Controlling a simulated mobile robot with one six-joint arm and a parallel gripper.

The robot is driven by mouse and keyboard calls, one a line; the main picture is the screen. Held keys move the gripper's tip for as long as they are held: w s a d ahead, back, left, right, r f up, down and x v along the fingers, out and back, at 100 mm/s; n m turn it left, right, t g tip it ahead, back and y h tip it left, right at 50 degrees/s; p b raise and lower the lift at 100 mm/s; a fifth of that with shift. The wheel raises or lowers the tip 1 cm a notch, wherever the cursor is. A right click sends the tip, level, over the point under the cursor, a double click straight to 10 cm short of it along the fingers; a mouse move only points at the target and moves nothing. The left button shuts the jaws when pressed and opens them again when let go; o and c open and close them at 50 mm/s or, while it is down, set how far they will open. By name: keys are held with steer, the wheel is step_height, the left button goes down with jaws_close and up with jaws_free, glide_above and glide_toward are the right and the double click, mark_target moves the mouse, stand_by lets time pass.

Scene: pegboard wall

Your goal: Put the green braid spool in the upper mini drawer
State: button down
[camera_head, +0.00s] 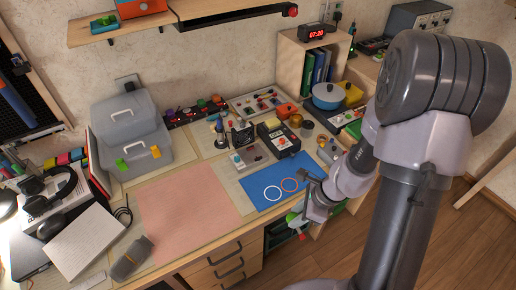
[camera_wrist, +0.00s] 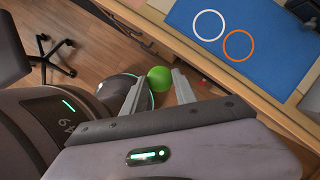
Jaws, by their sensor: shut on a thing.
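The green braid spool (camera_wrist: 160,78) shows as a round green shape between the two fingertips of my gripper (camera_wrist: 160,90) in the wrist view. My gripper is shut on it, and it hangs over the floor just off the desk's front edge. In the head view my gripper (camera_head: 302,216) is at the right front of the desk, beside the blue mat, with a green patch at its fingers. Wooden drawers (camera_head: 226,262) with dark handles sit under the desk front and look closed. I cannot tell which thing is the upper mini drawer.
The blue mat (camera_head: 270,195) bears a white ring and an orange ring. A pink mat (camera_head: 185,215) lies left of it, mostly clear. A grey toolbox (camera_head: 130,140), a pot (camera_head: 327,97) and small devices crowd the desk's back. An office chair (camera_wrist: 50,58) stands on the floor.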

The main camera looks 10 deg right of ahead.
steer(key=shift+w+a+r+n, duration=0.1)
steer(key=shift+w+a+n, duration=0.2)
steer(key=shift+n, duration=0.1)
steer(key=w+a+r+n+g+h, duration=0.2)
steer(key=r+n+g, duration=0.1)
steer(key=n, duration=0.8)
steer(key=w+a+r+n+g+h, duration=0.2)
steer(key=w+a+r+n+g, duration=0.1)
steer(key=n, duration=0.8)
steer(key=shift+w+r, duration=0.3)
steer(key=shift+r, duration=0.35)
